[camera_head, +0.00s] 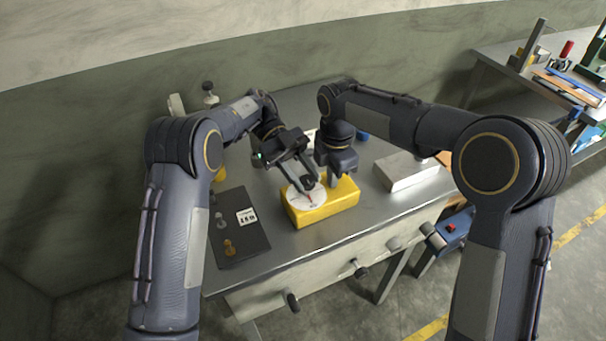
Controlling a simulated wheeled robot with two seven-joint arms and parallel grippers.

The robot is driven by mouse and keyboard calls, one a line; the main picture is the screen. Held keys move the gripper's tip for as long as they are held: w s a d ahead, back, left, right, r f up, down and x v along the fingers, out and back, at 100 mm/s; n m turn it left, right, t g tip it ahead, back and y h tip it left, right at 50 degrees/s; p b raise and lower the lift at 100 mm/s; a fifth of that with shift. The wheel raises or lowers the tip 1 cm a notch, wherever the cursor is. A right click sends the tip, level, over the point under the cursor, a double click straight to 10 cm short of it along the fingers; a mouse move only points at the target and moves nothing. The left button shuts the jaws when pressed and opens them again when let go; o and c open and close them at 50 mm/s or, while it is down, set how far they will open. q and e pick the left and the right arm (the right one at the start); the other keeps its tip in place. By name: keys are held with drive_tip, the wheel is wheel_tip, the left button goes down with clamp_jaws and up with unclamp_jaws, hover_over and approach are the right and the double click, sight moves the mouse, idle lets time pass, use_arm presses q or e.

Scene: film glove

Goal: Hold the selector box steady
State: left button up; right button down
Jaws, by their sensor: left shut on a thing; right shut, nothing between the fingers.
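The selector box (335,205) is a yellow block on the metal bench, with a round white dial (297,201) and a red pointer on its top. My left gripper (307,184) reaches down over the dial and is shut on the dark knob at its middle; the fingers hide most of the knob. My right gripper (333,176) is shut and empty, pointing down at the back of the box's top. I cannot tell whether it touches the box.
A dark panel (239,240) with small knobs and a white label lies left of the box. A pale metal block (402,171) stands to the right. The bench front (330,265) has several knobs. A second bench (490,60) with tools stands at the far right.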

use_arm(q)
drive_tip(key=o, duration=0.8)
drive_tip(key=shift+s+d+r, duration=0.1)
drive_tip(key=shift+s, duration=0.05)
use_arm(e)
drive_tip(key=shift+d+f, duration=0.1)
drive_tip(key=shift+f, duration=0.25)
use_arm(q)
drive_tip(key=shift+o, duration=0.8)
